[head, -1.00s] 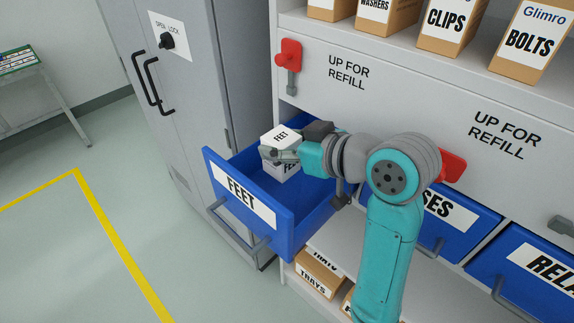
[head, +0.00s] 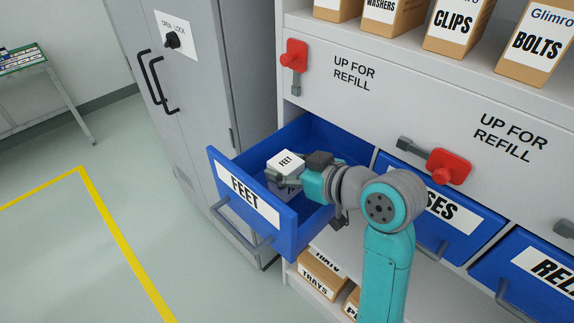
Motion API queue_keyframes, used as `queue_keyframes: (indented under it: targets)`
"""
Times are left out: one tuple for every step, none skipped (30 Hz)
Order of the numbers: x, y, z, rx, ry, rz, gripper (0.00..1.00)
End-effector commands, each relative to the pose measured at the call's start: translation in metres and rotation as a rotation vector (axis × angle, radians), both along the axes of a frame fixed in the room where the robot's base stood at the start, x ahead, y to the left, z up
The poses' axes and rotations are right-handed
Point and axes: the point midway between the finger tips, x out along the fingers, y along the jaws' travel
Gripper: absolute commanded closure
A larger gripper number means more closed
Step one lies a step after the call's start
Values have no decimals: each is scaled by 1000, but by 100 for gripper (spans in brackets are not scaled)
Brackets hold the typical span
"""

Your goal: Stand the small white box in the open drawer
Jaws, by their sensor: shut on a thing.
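The small white box (head: 286,161), marked FEET on top, is in my gripper (head: 290,176), which is shut on it. The box looks upright, its top face up. The open blue drawer (head: 230,170), labelled FEET on its front, is pulled out from the shelf unit. The box and gripper are inside the drawer's outline, with the box's lower part down between the walls. My gripper hides part of the box's sides, and whether the box touches the drawer floor cannot be told.
Closed blue drawers (head: 430,205) stand to the right under a grey panel with red-handled latches (head: 450,166). A grey cabinet (head: 200,90) stands to the left. Cardboard boxes (head: 320,268) sit on the shelf below. The drawer's back part is empty.

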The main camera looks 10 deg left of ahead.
Motion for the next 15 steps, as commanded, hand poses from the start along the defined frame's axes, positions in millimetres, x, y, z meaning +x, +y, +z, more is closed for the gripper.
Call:
queue_keyframes:
  targets:
    - [0,0,-1,0,0,0,85]
    - [0,0,-2,1,-1,0,85]
    - [0,0,-3,1,-1,0,85]
    - [0,0,-4,1,-1,0,85]
    - [0,0,-4,1,-1,0,85]
    - [0,0,-5,1,-1,0,85]
    - [0,0,-6,1,-1,0,85]
    - [0,0,-7,1,-1,0,85]
    - [0,0,-8,1,-1,0,85]
    - [0,0,-8,1,-1,0,85]
    - [0,0,-8,1,-1,0,85]
    - [0,0,-8,0,-1,0,85]
    - [0,0,-9,0,0,0,42]
    - [0,0,-8,0,0,0,34]
    - [0,0,-8,0,0,0,24]
